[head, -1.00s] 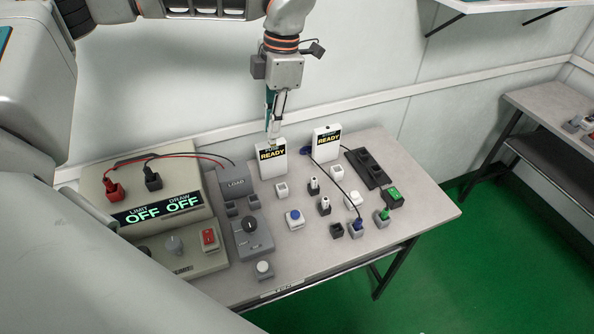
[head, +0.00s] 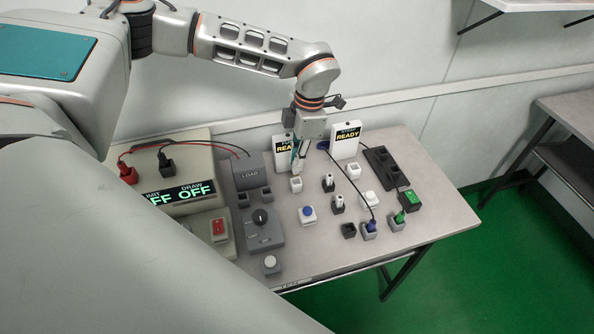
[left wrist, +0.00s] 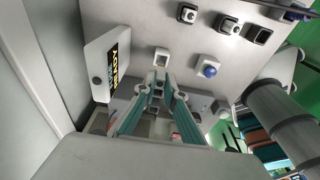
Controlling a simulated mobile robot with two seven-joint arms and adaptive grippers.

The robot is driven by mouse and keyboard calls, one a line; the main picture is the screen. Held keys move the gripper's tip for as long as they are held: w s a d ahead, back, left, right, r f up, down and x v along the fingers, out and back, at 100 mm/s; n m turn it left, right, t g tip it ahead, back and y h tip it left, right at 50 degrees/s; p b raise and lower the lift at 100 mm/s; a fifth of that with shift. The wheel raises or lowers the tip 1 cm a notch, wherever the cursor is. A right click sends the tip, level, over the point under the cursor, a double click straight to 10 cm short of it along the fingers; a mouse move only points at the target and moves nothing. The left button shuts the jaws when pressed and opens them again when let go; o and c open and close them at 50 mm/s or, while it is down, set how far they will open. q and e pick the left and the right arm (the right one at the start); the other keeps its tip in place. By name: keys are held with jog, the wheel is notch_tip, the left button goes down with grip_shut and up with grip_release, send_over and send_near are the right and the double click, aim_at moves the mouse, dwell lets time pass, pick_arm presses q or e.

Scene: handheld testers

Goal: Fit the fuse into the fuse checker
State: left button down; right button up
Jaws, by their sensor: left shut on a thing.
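My left gripper (head: 297,168) is in front of the left white panel that reads READY (head: 283,154), just above a small white socket block (head: 296,184) on the table. In the left wrist view its teal fingers (left wrist: 158,92) are closed together on something small at the tips. This is probably the fuse, but the fingers hide most of it. The white socket block (left wrist: 162,57) shows just beyond the fingertips, apart from them in the picture. I cannot tell for sure which device is the fuse checker. My right gripper is not in view.
A second READY panel (head: 346,142) stands to the right. A blue-button block (head: 307,215), a grey dial box (head: 263,231) and several small plugs and sockets cover the table (head: 432,226). A beige unit showing OFF (head: 182,159) stands at the left. The table's right end is clear.

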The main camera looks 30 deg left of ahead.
aim_at(297, 174)
pick_arm(q)
jog(key=shift+f, duration=2.35)
jog(key=shift+f, duration=0.15)
jog(key=c, duration=2.1)
grip_release()
notch_tip(297, 174, up, 12)
jog(key=w+d, duration=0.1)
jog(key=shift+w, duration=0.15)
jog(key=shift+d, duration=0.1)
